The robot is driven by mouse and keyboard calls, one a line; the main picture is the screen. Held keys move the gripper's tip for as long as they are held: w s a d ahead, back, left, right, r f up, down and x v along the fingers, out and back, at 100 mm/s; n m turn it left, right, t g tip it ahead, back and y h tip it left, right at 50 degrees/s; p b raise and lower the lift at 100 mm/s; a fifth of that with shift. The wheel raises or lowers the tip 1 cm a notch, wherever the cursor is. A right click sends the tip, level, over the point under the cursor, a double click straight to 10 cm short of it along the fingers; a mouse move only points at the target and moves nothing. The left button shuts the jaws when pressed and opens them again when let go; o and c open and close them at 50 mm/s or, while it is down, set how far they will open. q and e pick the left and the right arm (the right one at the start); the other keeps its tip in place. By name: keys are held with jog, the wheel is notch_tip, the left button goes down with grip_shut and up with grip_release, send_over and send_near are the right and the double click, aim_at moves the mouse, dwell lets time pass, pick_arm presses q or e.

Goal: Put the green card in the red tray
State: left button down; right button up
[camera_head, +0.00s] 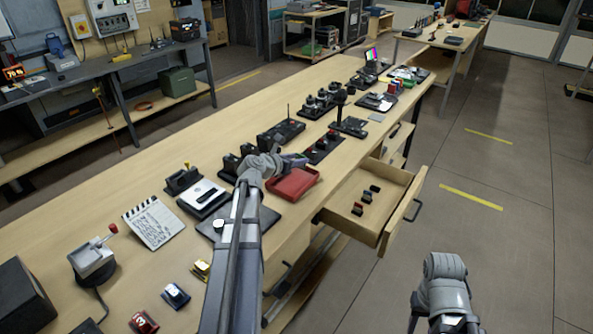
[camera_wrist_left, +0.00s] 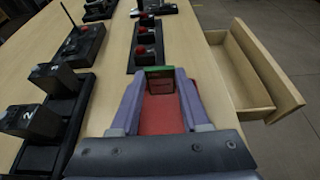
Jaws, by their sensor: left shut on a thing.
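The red tray (camera_head: 285,190) lies on the long bench, left of the open drawer. My left gripper (camera_head: 294,161) is over the tray's far edge. In the left wrist view its purple fingers (camera_wrist_left: 160,82) are shut on the green card (camera_wrist_left: 158,69), whose green top edge shows between the fingertips. The red of the tray (camera_wrist_left: 160,118) shows between the fingers, below the card. I cannot make out the card in the head view. Of my right arm only grey links show at the lower right; its fingers do not show.
An open drawer (camera_head: 399,200) with several small items juts out right of the tray. A black block with red knobs (camera_head: 322,148) stands just beyond the tray. Black numbered devices (camera_wrist_left: 32,121) stand left of the gripper. A notepad (camera_head: 154,222) lies nearer on the bench.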

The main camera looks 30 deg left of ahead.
pick_arm(q)
jog(key=shift+f+b, duration=1.25)
jog(key=shift+f, duration=0.4)
jog(key=shift+f, duration=0.2)
jog(key=shift+c, duration=1.9)
grip_release()
jog(key=shift+r, duration=0.1)
jog(key=shift+r, duration=0.2)
jog(key=p+v, duration=0.4)
jog(key=v, duration=0.6)
jog(key=shift+s, duration=0.15)
jog(key=shift+p+v, duration=0.3)
jog(key=shift+v, duration=0.5)
